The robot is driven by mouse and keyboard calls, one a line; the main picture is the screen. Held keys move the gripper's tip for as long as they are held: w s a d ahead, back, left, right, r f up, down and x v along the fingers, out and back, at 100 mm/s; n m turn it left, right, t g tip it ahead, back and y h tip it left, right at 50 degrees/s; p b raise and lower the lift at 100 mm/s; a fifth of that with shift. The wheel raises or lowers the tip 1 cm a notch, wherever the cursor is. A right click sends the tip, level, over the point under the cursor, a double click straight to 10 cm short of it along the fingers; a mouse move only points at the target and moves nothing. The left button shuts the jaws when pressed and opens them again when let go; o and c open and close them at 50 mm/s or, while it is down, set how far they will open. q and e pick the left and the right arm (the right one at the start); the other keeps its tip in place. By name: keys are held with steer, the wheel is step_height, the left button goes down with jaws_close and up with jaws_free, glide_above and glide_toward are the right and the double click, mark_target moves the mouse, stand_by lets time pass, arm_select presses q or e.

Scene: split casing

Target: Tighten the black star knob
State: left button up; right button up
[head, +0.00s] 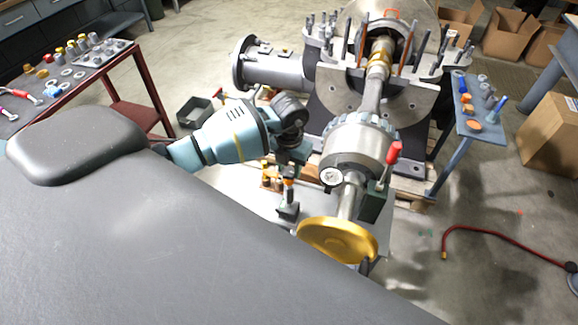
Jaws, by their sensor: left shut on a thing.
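My left arm comes in from the left, teal and black, and its dark gripper (289,165) points down just left of the steel shaft housing (355,148). The gripper is shut on a small dark thing at the top of a short post (288,195) with an orange band. The thing sits where a black star knob would be, but its shape is mostly hidden by the fingers. My right gripper is not in view.
A yellow handwheel (338,240), a dial gauge (331,176) and a red-handled lever (394,152) are close on the right. The split casing (345,88) stands behind. A red-framed cart (140,75) is at left, a blue side table (480,128) at right. A red hose (500,231) lies on the floor.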

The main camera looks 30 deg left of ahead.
arm_select(q)
steer(key=shift+m, duration=0.4)
steer(key=m, duration=0.3)
steer(key=m+b, duration=0.1)
steer(key=m, duration=0.4)
steer(key=m+b, duration=0.1)
steer(key=m, duration=0.4)
steer(key=shift+f, duration=0.1)
steer(key=shift+m+b, duration=0.5)
steer(key=shift+m, duration=1.2)
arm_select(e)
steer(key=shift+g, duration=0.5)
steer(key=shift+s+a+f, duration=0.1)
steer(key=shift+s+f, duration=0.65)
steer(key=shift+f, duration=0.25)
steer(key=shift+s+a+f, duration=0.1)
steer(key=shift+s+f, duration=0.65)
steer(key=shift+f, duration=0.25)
arm_select(q)
steer(key=o, duration=1)
